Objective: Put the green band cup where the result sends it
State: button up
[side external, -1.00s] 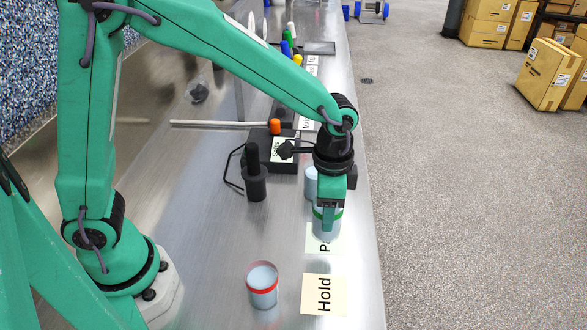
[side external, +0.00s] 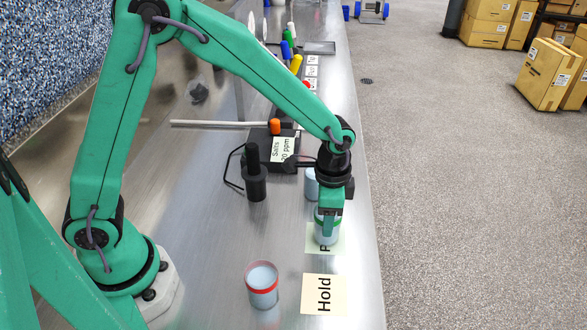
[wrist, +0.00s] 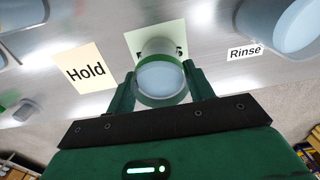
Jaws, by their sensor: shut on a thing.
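My gripper (side external: 328,222) is shut on the green band cup (wrist: 160,82), with one jaw on each side of it in the wrist view. The cup (side external: 326,238) is upright and holds pale blue liquid. It is at a pale green card (side external: 340,243) with mostly hidden lettering that starts with P; I cannot tell whether its base touches the card. A cream card reading "Hold" (side external: 324,294) lies nearer the camera. A black meter (side external: 262,140) carries a label reading "Salts" and a partly hidden ppm figure (side external: 284,149).
A red-banded cup (side external: 262,286) stands left of the Hold card. Another pale cup (side external: 311,184) stands just behind my gripper. A black upright holder (side external: 255,180) stands left of it. A "Rinse" label (wrist: 245,52) shows in the wrist view. The bench's right edge is close.

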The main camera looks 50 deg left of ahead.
jog(key=shift+f, duration=0.2)
jog(key=o, duration=1)
jog(key=shift+r, duration=0.1)
notch_tip(320, 180, up, 12)
jog(key=shift+r, duration=0.1)
dwell(0.7)
jog(key=shift+s+a+r+n+t, duration=0.95)
jog(key=shift+s+a+r+n, duration=0.45)
jog(key=shift+s+a, duration=1.2)
jog(key=shift+s+a+r+n+t, duration=1)
jog(key=shift+s+a+n, duration=0.6)
jog(key=shift+s+a, duration=1.05)
jog(key=shift+s+a+r+n+t, duration=0.85)
jog(key=shift+s+a+r+n, duration=0.6)
jog(key=shift+s+a, duration=1.15)
